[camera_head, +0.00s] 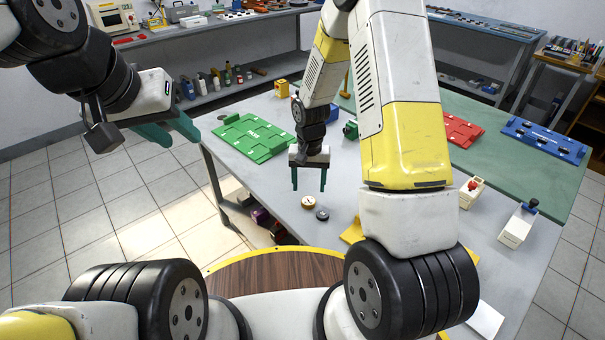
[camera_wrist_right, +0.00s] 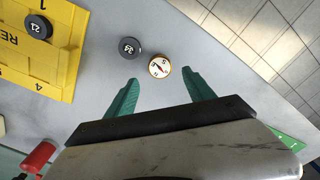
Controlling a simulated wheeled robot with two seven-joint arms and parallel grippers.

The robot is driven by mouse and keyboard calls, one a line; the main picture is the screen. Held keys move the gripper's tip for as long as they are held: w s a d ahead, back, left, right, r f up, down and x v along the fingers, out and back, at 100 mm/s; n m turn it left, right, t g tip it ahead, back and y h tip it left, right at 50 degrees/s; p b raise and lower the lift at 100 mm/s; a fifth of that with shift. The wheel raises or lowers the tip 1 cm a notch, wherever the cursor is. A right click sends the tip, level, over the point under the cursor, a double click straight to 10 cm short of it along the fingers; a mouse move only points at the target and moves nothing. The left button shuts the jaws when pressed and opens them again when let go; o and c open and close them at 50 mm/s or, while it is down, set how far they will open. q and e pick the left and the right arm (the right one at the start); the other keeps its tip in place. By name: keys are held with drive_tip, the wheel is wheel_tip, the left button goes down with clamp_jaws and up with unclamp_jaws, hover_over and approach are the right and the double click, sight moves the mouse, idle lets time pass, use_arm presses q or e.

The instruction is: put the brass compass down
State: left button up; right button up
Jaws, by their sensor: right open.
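The brass compass (camera_head: 308,202) is a small round disc with a white dial and a brass rim. It lies on the grey table top, and it also shows in the right wrist view (camera_wrist_right: 159,67). My right gripper (camera_head: 309,188) is open and points down above the compass. In the right wrist view, its two teal fingers (camera_wrist_right: 160,79) stand apart, with the compass just past the tips and not gripped. My left gripper (camera_head: 178,134) is out at the left over the floor, its teal fingers apart and empty.
A dark disc marked 24 (camera_wrist_right: 129,47) lies close beside the compass. A yellow tray (camera_wrist_right: 63,60) holding a dark disc marked 21 (camera_wrist_right: 38,27) is nearby. A green tray (camera_head: 252,138), a red tray (camera_head: 459,129) and a blue tray (camera_head: 543,140) lie farther back.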

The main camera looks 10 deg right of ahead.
wheel_tip(320, 180, up, 6)
wheel_tip(320, 180, up, 18)
drive_tip(key=n+t+y, duration=0.1)
drive_tip(key=t, duration=0.2)
hover_over(309, 201)
drive_tip(key=s+d, duration=0.2)
drive_tip(key=s, duration=0.5)
drive_tip(key=s+d+r+n+t+y, duration=0.1)
drive_tip(key=s+r+t, duration=0.2)
drive_tip(key=s+r, duration=0.6)
drive_tip(key=s, duration=0.4)
drive_tip(key=shift+d+n, duration=0.15)
drive_tip(key=shift+n, duration=0.25)
